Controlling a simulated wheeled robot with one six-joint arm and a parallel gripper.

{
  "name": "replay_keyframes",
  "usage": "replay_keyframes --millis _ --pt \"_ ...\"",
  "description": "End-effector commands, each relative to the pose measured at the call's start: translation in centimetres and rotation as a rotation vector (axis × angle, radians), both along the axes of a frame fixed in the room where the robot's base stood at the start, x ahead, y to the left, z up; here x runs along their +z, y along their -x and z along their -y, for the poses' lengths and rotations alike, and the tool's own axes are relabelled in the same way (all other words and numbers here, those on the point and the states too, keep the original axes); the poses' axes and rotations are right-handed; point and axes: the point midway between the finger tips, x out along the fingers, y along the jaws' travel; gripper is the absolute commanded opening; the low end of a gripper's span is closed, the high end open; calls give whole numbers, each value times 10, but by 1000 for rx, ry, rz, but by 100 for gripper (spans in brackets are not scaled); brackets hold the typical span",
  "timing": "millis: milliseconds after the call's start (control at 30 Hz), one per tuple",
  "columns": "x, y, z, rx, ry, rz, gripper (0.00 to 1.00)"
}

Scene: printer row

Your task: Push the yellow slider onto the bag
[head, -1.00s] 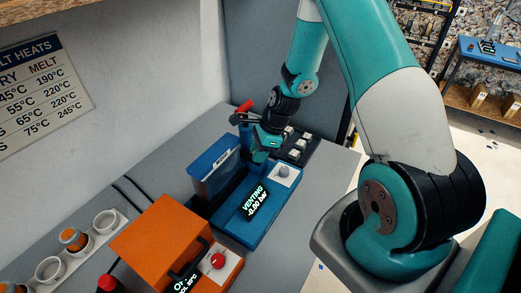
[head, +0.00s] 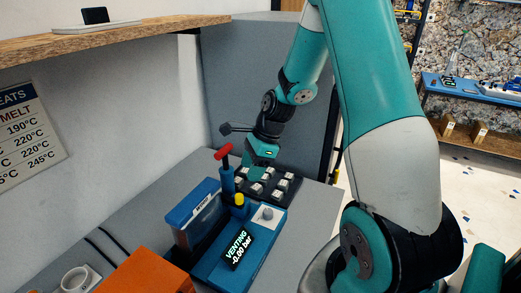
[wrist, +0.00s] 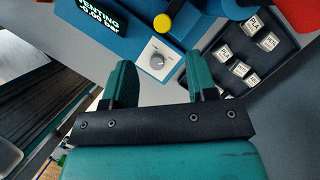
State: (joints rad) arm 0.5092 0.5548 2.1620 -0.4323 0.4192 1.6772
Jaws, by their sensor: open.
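The yellow slider (head: 239,199) is a small yellow knob on the blue sealing machine (head: 213,262). In the wrist view its round yellow top (wrist: 162,23) shows just beyond my fingers. What I take to be the bag (head: 200,217) stands upright in a blue-topped frame at the machine's left; I cannot tell whether the slider touches it. My gripper (head: 258,166) is above and behind the slider, over the near edge of a dark tray. In the wrist view my gripper (wrist: 161,62) is open, its two teal fingers apart with nothing between them.
The dark tray (head: 294,200) holds several small labelled blocks. The machine has a white dial (head: 267,214) and a display (head: 237,250) reading VENTING, -0.00 bar. An orange box (head: 146,272) stands at front left.

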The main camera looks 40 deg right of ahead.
Motion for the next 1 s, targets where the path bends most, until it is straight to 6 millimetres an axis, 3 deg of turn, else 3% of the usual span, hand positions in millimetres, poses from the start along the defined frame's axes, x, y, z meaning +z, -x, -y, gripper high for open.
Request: replay_keyframes --millis 200,400,1000 --pt "44 7 17 -1 3 4 53" --pt "63 11 24 0 0 0 53" --pt "66 12 24 2 -1 -1 53"
